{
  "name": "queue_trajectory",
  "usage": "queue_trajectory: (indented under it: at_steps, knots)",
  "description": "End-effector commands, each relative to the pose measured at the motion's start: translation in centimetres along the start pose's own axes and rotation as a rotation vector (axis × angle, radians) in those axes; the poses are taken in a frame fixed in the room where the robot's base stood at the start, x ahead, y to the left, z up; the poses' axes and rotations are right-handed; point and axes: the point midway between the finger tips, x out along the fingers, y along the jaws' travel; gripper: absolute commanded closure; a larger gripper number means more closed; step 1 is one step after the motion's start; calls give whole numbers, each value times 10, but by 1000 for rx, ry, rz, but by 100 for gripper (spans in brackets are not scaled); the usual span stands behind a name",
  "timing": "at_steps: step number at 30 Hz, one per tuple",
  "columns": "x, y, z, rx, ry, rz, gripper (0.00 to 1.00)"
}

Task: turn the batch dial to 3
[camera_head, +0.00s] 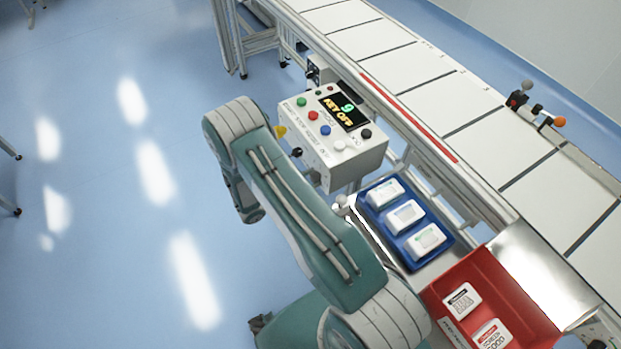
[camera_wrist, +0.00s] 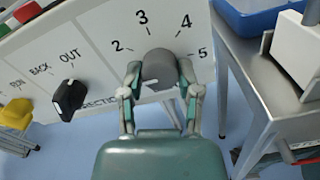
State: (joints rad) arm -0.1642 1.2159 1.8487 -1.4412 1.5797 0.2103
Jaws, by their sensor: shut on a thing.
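The batch dial (camera_wrist: 160,68) is a round grey knob on the white panel in the wrist view. The printed numbers 2, 3, 4 and 5 fan around its far side, with short tick marks. My gripper (camera_wrist: 159,80) is shut on the dial, one finger on its left side and one on its right. No pointer mark on the dial shows clearly, so I cannot tell its setting. In the head view the white control box (camera_head: 341,158) shows, but the gripper and dial are hidden.
A black selector knob (camera_wrist: 69,97) marked BACK and OUT and a yellow knob (camera_wrist: 16,113) sit left of the dial. A lit display (camera_head: 344,111) tops the box. A blue tray (camera_head: 447,246), a red bin (camera_head: 487,272) and the conveyor (camera_head: 480,132) stand nearby.

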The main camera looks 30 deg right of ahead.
Motion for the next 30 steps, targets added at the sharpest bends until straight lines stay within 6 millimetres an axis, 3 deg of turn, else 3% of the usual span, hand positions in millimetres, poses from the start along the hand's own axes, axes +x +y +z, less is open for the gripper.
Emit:
queue_trajectory:
  at_steps: [30]
  knots:
    - [2, 1, 0, 960, 2, -3, 100]
